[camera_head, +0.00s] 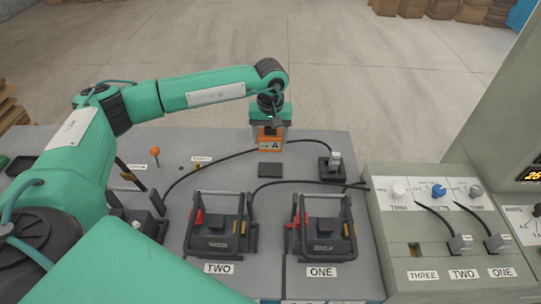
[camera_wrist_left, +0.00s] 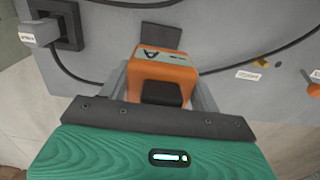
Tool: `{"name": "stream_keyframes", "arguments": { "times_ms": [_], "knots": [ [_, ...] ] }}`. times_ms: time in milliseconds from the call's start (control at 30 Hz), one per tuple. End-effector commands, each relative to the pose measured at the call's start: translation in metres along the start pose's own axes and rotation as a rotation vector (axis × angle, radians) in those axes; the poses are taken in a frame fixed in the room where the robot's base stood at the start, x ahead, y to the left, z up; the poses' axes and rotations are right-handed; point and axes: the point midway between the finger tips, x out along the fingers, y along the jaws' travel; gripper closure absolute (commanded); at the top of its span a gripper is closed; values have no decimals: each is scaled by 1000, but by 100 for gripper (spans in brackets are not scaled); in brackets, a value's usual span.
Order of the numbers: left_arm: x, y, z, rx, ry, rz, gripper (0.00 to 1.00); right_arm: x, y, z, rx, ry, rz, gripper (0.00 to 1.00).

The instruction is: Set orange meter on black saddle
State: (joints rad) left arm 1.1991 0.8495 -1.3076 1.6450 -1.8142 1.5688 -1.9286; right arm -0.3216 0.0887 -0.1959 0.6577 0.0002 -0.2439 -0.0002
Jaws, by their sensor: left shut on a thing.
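The orange meter (camera_head: 269,145), marked A, is between the fingers of my left gripper (camera_head: 269,130), which is shut on it. In the left wrist view the meter (camera_wrist_left: 158,72) sits between the grey fingers (camera_wrist_left: 158,92), its dark top part toward my palm. A flat black pad, which looks like the black saddle (camera_head: 270,170), lies on the grey bench just in front of the meter in the head view. In the wrist view the saddle (camera_wrist_left: 161,36) shows past the meter, partly hidden by it. Whether the meter touches the bench I cannot tell. My right gripper is out of view.
Black cables run on both sides of the meter, with a black socket block (camera_head: 331,168) at right. Two framed battery units, TWO (camera_head: 215,240) and ONE (camera_head: 322,240), stand in front. A grey control console (camera_head: 440,210) stands at right. An orange knob (camera_head: 155,151) stands at left.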

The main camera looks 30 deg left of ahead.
Motion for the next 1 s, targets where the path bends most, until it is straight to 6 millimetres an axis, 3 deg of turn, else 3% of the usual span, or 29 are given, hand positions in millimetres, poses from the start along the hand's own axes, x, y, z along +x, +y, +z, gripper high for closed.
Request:
{"name": "stream_keyframes", "arguments": {
  "times_ms": [100,200,400,700,1000],
  "knots": [
    [27,0,1,-1,-3,-1,65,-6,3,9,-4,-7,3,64],
    [44,0,1,0,-1,0,65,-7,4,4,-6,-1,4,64],
    [59,0,0,-1,1,0,65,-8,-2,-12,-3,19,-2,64],
    [97,0,0,-1,0,0,65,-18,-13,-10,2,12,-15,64],
    [101,0,0,-1,1,1,65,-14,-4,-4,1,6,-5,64]
  ]
}}
